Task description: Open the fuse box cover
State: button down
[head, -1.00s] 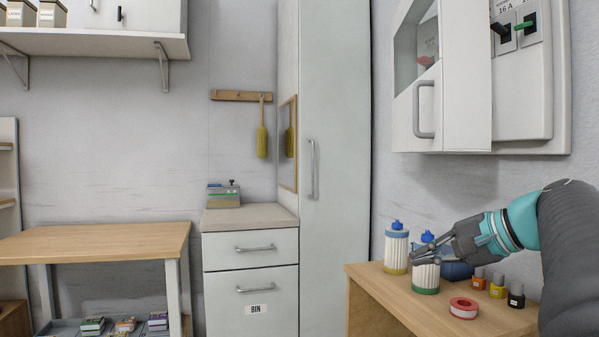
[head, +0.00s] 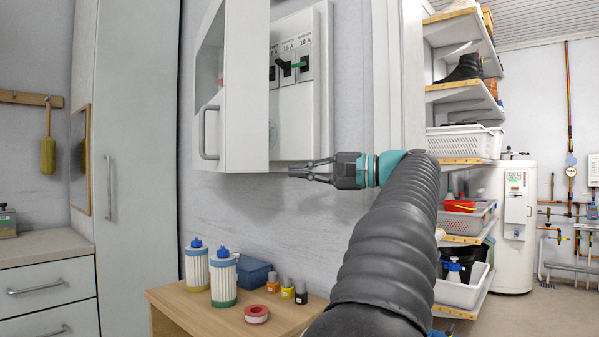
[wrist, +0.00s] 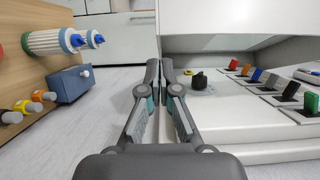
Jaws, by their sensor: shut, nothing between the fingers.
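The fuse box (head: 325,75) is a white panel on the wall with several breaker switches (head: 288,67). Its white cover (head: 247,90) stands out from the wall on the left side, so the switches show. The cover has a window and a grey handle (head: 209,132) on its outer face, turned to the left. My gripper (head: 292,170) is shut and empty, just below the lower edge of the box and right of the cover. In the wrist view my gripper (wrist: 166,66) has its fingertips together, with coloured switches (wrist: 265,80) to the right. Contact with the box cannot be told.
A wooden table (head: 190,308) below holds two white bottles (head: 223,281) with blue caps, a blue box (head: 254,270), several small jars (head: 287,289) and a red tape roll (head: 257,314). A tall cabinet (head: 135,130) stands left. Shelves (head: 462,160) stand right.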

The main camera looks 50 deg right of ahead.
jog(key=x, duration=0.7)
jog(key=shift+w+a, duration=0.1)
